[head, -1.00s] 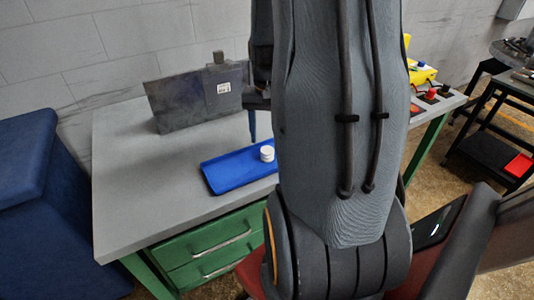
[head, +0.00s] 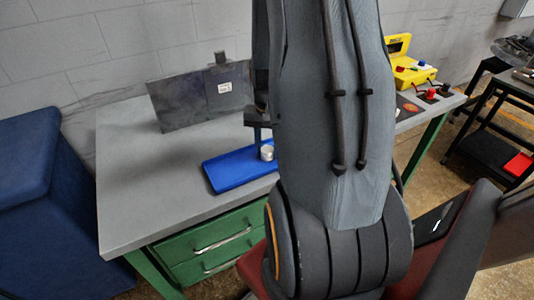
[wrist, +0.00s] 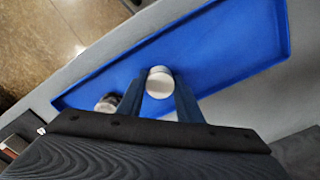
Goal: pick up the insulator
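A white, round insulator (wrist: 159,84) stands on the blue tray (wrist: 235,40) in the wrist view. It also shows in the head view (head: 267,153), close to the tray's right visible part. My gripper (wrist: 160,88) is open and low over the tray, one finger on each side of this insulator. I cannot tell whether either finger touches it. A second similar pale round piece (wrist: 107,103) lies outside the left finger, partly hidden by it. In the head view my arm hides the tray's right end and much of the gripper.
The tray lies on a grey workbench (head: 135,190) with green drawers. A dark metal plate (head: 195,95) stands upright behind the tray. A yellow case (head: 412,72) and small coloured items are at the bench's right end. The bench's left side is clear.

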